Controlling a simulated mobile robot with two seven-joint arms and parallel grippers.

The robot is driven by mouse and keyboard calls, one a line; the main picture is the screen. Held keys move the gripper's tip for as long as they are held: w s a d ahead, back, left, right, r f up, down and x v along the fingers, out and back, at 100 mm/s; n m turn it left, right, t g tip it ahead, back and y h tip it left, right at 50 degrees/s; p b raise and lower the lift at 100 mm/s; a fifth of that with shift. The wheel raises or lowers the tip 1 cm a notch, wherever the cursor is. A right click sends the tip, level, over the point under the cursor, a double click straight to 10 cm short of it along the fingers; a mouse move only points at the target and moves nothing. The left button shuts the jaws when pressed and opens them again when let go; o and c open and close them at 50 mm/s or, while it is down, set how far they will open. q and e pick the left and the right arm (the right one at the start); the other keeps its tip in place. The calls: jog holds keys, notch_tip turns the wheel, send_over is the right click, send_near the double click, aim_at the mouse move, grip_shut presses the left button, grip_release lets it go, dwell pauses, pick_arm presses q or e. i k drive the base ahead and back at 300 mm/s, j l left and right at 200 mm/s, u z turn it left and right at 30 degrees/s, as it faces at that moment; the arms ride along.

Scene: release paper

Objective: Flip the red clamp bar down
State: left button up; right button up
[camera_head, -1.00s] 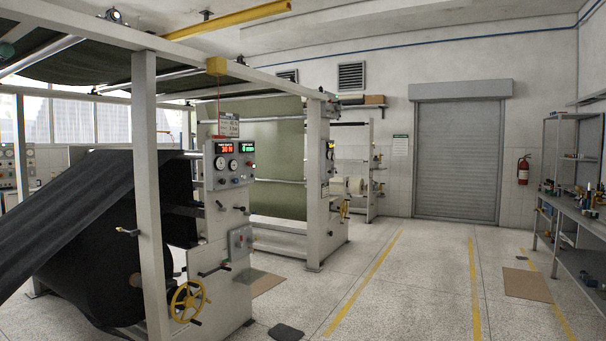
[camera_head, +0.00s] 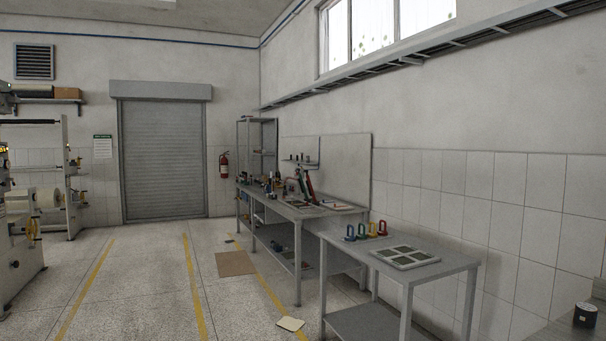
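A red upright bar (camera_head: 304,182) leans at a tilt on the far workbench, beside a darker tool. It may be the clamp bar, but it is too small and far to be sure. Neither of my grippers is in view.
The long grey workbench (camera_head: 297,272) and the nearer grey table (camera_head: 458,263) stand along the right wall. A framed panel (camera_head: 405,256) lies on the nearer table. A brown mat (camera_head: 235,263) and a pale sheet (camera_head: 290,324) lie on the floor.

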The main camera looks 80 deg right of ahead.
aim_at(312, 192)
jog(key=z, duration=2.65)
jog(key=i+j+u, duration=0.1)
jog(key=i+u, duration=0.15)
jog(key=i, duration=5.45)
jog(key=i+j+z, duration=0.25)
jog(key=i, duration=0.25)
jog(key=i+j+z, duration=0.25)
jog(key=i, duration=0.25)
jog(key=i+j+z, duration=0.25)
jog(key=i, duration=0.2)
